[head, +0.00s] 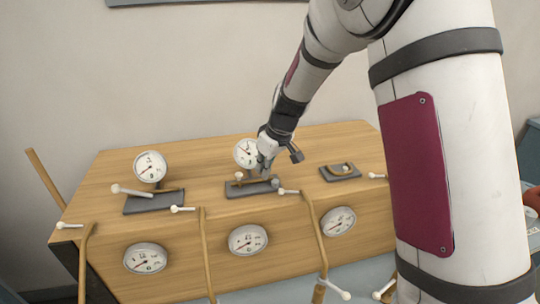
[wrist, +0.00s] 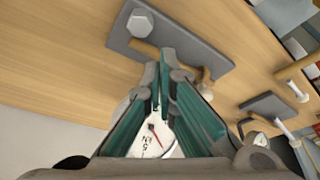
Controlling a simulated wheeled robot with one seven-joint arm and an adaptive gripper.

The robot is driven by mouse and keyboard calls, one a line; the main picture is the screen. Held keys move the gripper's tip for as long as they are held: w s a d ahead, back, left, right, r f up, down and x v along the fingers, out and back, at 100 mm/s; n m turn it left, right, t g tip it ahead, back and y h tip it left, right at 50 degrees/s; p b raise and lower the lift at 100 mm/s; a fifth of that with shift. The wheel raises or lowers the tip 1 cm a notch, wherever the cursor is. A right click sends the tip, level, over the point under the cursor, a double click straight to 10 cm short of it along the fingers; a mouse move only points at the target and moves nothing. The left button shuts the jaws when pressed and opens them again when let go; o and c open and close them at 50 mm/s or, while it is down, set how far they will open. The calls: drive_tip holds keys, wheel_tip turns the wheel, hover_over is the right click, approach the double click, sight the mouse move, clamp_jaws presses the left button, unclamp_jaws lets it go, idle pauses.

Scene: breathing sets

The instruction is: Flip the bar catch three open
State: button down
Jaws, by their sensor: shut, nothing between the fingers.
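Bar catches on dark grey plates stand on top of a wooden cabinet. No numbers are legible, so I cannot tell which is catch three. My gripper (head: 265,166) is shut and empty, low over the middle catch (head: 250,188). In the wrist view my gripper's teal fingers (wrist: 166,68) are together over a grey plate (wrist: 195,50) with a pale hexagonal knob and a tan bar, partly hidden by the fingers. I cannot tell whether they touch. The left catch (head: 152,203) has a white-ended bar. The right catch (head: 340,173) has a curved tan part.
Gauges stand behind the left (head: 150,166) and middle (head: 245,152) catches. More gauges (head: 247,240) sit on the cabinet front (head: 195,255). Tan rods with white-knobbed pins (head: 184,209) rise along the front edge. Another plate (wrist: 264,106) lies at right in the wrist view.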

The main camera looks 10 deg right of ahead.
sight(281, 192)
drive_tip(key=s, duration=0.1)
drive_tip(key=s+d+p, duration=0.1)
drive_tip(key=shift+s+d+f, duration=0.3)
drive_tip(key=shift+s+f, duration=0.05)
drive_tip(key=shift+f, duration=0.05)
drive_tip(key=shift+s+d+f, duration=0.2)
drive_tip(key=shift+s+d, duration=0.05)
